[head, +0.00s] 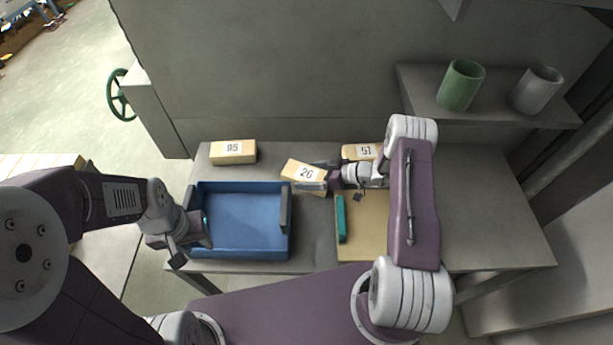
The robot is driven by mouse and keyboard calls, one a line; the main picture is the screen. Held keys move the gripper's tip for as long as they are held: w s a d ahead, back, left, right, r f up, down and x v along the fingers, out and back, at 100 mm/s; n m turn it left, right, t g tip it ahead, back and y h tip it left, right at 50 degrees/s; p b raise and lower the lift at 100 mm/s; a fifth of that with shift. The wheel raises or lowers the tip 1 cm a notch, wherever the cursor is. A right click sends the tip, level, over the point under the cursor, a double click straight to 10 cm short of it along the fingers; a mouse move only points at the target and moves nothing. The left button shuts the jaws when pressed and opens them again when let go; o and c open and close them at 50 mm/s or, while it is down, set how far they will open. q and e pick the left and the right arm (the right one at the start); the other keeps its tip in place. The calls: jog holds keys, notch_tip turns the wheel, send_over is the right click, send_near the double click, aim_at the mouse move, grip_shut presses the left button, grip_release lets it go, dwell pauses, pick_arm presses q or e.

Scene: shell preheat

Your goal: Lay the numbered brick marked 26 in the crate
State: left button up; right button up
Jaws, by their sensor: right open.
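The numbered brick marked 26 (297,168) is a pale tan block lying slightly turned on the table, right of the crate's back corner. My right gripper (314,176) reaches it from the right. Its jaws are open, with a finger near each long side of the brick's right end; I cannot tell whether they touch it. The blue crate (246,252) stands on the table and looks empty inside. My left gripper (191,240) is at the crate's left wall near the front corner. Its fingers are partly hidden, so I cannot tell whether it grips the wall.
Brick 95 (233,152) lies behind the crate, and brick 51 (360,151) lies behind my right wrist. A tan board (362,240) with a teal bar (341,219) is right of the crate. Green (461,86) and grey (536,90) cups stand on a shelf. The table's right side is clear.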

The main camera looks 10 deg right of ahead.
aim_at(314, 175)
jog(key=c, duration=2)
jog(key=r+p, duration=0.1)
jog(key=r, duration=0.2)
jog(key=r+p, duration=0.1)
jog(key=r, duration=0.1)
jog(key=shift+s+d+r+p, duration=0.1)
jog(key=shift+s+d+p, duration=0.2)
jog(key=shift+d, duration=0.1)
jog(key=shift+c, duration=0.8)
jog(key=s+d+r, duration=0.2)
jog(key=s+d+r+p, duration=0.1)
jog(key=s+d+r, duration=0.1)
jog(key=s, duration=0.1)
jog(key=s+d+r+p, duration=0.1)
jog(key=s+d, duration=0.2)
jog(key=shift+r, duration=0.4)
grip_shut()
jog(key=shift+d, duration=0.1)
